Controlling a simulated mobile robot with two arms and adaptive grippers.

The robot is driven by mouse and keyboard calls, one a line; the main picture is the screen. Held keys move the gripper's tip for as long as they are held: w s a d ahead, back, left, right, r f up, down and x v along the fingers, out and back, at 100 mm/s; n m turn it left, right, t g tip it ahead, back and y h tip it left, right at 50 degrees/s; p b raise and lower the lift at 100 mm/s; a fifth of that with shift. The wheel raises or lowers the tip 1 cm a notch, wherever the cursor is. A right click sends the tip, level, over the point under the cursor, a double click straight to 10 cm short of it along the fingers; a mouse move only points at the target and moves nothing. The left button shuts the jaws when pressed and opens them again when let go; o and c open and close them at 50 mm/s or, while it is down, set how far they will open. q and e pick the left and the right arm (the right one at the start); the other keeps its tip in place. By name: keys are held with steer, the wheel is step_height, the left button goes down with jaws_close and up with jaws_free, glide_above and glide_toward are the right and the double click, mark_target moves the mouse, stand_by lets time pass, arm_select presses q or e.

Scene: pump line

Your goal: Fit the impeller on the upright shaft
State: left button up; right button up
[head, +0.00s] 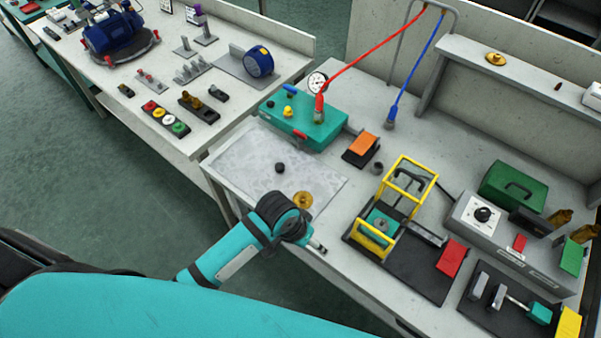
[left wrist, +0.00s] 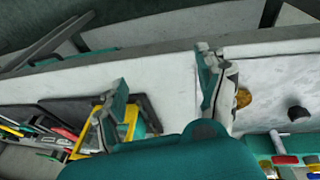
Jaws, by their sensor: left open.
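A brass, round part that looks like the impeller (head: 302,200) lies on the pale mat (head: 245,160), beside my left wrist. In the left wrist view the impeller (left wrist: 244,97) is partly hidden behind the right-hand finger. My left gripper (left wrist: 168,105) is open, with nothing seen between its fingers; in the head view my wrist hides most of it. A teal pump base (head: 381,222) with a grey round centre sits inside a yellow guard frame (head: 405,163). I cannot make out the upright shaft clearly. My right gripper is not in view.
A small black knob (head: 280,167) stands on the mat. A grey control box (head: 500,225) and a green case (head: 513,187) are at right. Another brass part (head: 496,58) sits on the shelf.

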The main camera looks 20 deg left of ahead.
arm_select(q)
steer(key=shift+g+y, duration=0.4)
steer(key=shift+g, duration=0.2)
steer(key=w, duration=0.3)
steer(key=w+r, duration=0.1)
steer(key=w, duration=0.3)
steer(key=shift+w+r+p, duration=0.1)
steer(key=shift+r+p, duration=0.1)
steer(key=shift+p, duration=0.2)
step_height(320, 180, up, 3)
steer(key=n+y, duration=0.2)
glide_above(303, 198)
steer(key=shift+w+a+g, duration=0.15)
steer(key=shift+g, duration=0.25)
steer(key=shift+f, duration=0.25)
step_height(303, 198, down, 4)
steer(key=b, duration=0.5)
steer(key=shift+r, duration=0.2)
steer(key=shift+f, duration=0.25)
steer(key=shift+p, duration=1)
steer(key=shift+f, duration=0.6)
steer(key=shift+f+b, duration=0.35)
steer(key=shift+f, duration=0.1)
